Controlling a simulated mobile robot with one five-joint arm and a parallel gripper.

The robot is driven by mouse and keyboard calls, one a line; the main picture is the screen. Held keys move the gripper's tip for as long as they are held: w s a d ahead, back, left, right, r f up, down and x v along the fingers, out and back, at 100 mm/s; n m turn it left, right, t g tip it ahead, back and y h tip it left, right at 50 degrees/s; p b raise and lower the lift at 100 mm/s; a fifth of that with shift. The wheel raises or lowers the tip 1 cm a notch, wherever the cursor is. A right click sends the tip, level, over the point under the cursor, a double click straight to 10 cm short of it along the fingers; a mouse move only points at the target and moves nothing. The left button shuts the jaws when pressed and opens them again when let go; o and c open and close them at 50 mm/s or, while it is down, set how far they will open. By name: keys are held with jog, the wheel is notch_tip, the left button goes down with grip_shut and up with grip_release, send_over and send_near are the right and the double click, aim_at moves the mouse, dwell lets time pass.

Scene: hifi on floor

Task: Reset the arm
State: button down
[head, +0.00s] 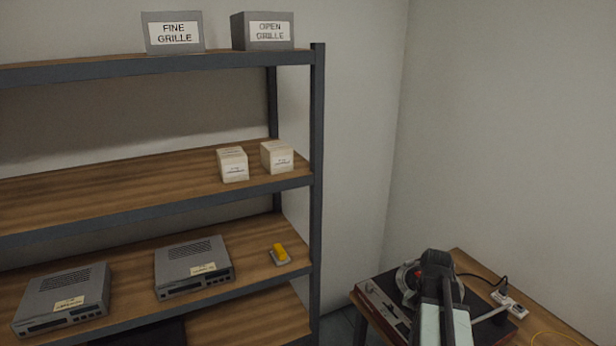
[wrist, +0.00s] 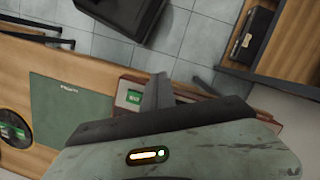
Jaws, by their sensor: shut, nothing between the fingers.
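My arm (head: 438,295) shows at the lower right of the head view, in front of a dark box-shaped device on a wooden table. In the wrist view my gripper (wrist: 158,92) is shut and empty, its fingers together and pointing up the picture. Behind the fingers lies a reddish-brown device (wrist: 130,92) with a green label on the table. The fingertips in the head view are hidden or too small to make out.
A shelf unit (head: 318,180) stands at the left with grey units (head: 195,266), small white boxes (head: 277,157) and a yellow item (head: 281,252). The wooden table (head: 540,325) carries a power strip (head: 509,304). A green mat (wrist: 70,100) and tiled floor (wrist: 190,40) show in the wrist view.

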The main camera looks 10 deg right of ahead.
jog(key=w+a+n, duration=0.2)
jog(key=a+n, duration=0.1)
jog(key=a, duration=0.5)
jog(key=w+a+n+t+h, duration=0.1)
jog(key=w+a+n, duration=0.1)
jog(key=a, duration=0.7)
jog(key=w+a+n+h, duration=0.1)
jog(key=w+a+n, duration=0.2)
jog(key=a, duration=0.6)
jog(key=shift+f+n+t, duration=0.3)
jog(key=shift+n+t, duration=0.1)
jog(key=shift+n, duration=0.4)
